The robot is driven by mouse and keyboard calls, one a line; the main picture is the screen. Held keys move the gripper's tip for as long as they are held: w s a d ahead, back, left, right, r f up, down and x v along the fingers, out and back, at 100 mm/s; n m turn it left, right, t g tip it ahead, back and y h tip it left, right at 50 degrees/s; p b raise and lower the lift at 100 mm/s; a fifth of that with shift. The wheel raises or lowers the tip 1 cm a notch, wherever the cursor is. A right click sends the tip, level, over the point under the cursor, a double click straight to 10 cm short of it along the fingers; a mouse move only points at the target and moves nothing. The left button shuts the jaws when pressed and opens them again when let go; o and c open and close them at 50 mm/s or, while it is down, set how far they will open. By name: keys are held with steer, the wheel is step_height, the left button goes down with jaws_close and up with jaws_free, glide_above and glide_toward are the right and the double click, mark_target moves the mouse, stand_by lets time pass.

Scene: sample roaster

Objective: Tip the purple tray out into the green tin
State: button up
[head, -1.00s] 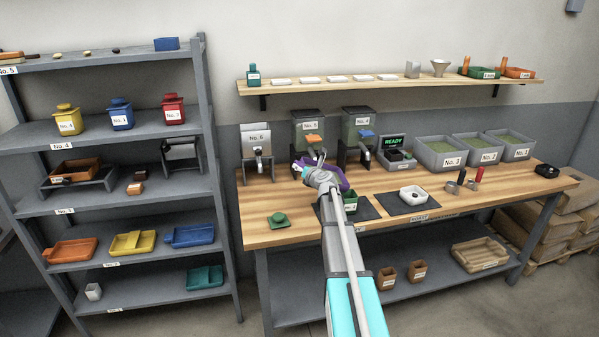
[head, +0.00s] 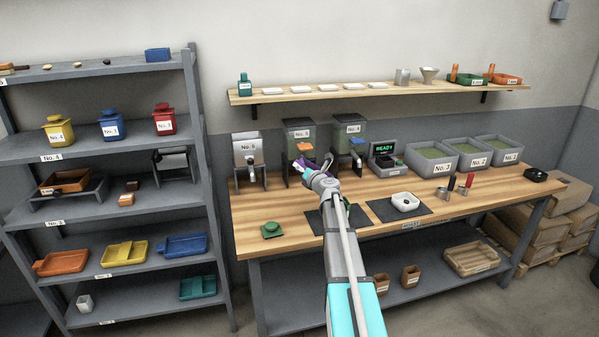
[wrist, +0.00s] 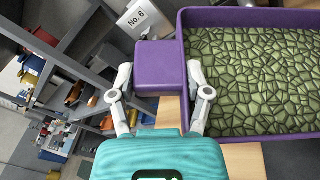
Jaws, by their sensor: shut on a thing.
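The purple tray (wrist: 250,17) fills the right of the wrist view and holds a bed of green beans. It looks about level there. My gripper (wrist: 160,78) is shut on the tray's purple handle block, one finger on each side. In the head view only a little purple shows around my gripper, above the bench; the rest of the tray is hidden. The green tin (head: 346,204) stands on a dark mat on the bench, mostly hidden behind my arm. My gripper is above and slightly left of it.
A green lid (head: 272,230) lies on the bench, left of the mat. A white bowl (head: 404,202) sits on another mat to the right. Hoppers (head: 299,137) and a READY display unit (head: 385,152) stand behind. A shelf rack (head: 205,200) is at left.

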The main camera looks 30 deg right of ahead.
steer(key=shift+s+d+r+m+t+p, duration=0.15)
steer(key=shift+s+d+r+m+t, duration=0.1)
steer(key=shift+d+r+m, duration=0.25)
steer(key=shift+s+d+r+m+t+p, duration=0.15)
steer(key=shift+s+d+r+m, duration=0.1)
steer(key=shift+r, duration=0.3)
steer(key=s+d+m+t+h+b, duration=0.2)
steer(key=s+d+m+h+b, duration=0.2)
steer(key=s+d+m, duration=0.2)
steer(key=s+d+m+t+h+b, duration=0.2)
steer(key=s+d+m+h+b, duration=0.2)
steer(key=d+m, duration=0.7)
steer(key=shift+s+d+r+h, duration=0.3)
steer(key=shift+s+d+r, duration=0.05)
steer(key=shift+s+d, duration=0.85)
stand_by(1.6)
stand_by(1.5)
steer(key=shift+r+p, duration=1.55)
